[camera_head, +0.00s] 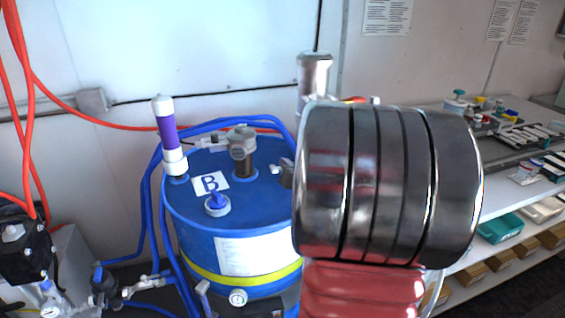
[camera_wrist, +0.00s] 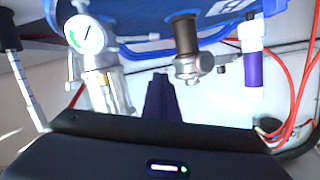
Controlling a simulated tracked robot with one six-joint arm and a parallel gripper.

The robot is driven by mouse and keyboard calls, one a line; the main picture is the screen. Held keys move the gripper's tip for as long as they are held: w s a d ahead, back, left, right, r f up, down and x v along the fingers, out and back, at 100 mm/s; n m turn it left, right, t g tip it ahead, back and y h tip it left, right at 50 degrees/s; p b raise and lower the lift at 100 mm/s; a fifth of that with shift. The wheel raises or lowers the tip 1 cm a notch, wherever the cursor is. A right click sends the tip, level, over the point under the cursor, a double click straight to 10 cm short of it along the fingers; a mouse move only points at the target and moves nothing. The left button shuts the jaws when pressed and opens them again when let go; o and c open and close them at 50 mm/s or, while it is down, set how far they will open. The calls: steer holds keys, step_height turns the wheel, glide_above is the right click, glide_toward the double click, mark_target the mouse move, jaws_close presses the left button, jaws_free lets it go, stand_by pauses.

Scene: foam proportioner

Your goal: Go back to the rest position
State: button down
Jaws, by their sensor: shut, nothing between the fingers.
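My gripper (camera_wrist: 160,78) shows in the wrist view as dark fingers together above the black gripper body, with nothing held. In the head view the gripper itself is not visible; my large metallic arm link covers the centre right. The blue drum (camera_head: 235,240) marked B stands left of that link. It also shows along the top of the wrist view (camera_wrist: 145,45), which looks upside down. A round gauge (camera_wrist: 86,36) on a metal fitting is left of the fingers, and a dark valve fitting (camera_wrist: 187,50) is just right of them. I see no clear contact.
A white and purple tube (camera_head: 167,130) rises from the drum. Blue hoses (camera_head: 150,210) and red hoses (camera_head: 30,100) run at the left, near a black pump (camera_head: 25,245). A shelf (camera_head: 470,155) with small parts and boxes stands at the right. A pale wall closes the back.

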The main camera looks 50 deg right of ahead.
steer(key=shift+s+a+r, duration=0.2)
steer(key=shift+s+a, duration=0.1)
steer(key=shift+s, duration=0.3)
steer(key=a+r+n+g, duration=0.3)
steer(key=a+g, duration=0.1)
steer(key=a, duration=1.5)
steer(key=s+a+f+n+g+y, duration=0.1)
steer(key=s+a+n+g+y, duration=0.1)
steer(key=s+a, duration=0.5)
steer(key=s+a+f+n+g+y, duration=0.2)
steer(key=s+a, duration=0.5)
steer(key=a, duration=0.7)
steer(key=shift+f+n+y, duration=0.25)
steer(key=shift+n+y, duration=0.65)
steer(key=shift+y, duration=0.2)
steer(key=shift+s, duration=0.2)
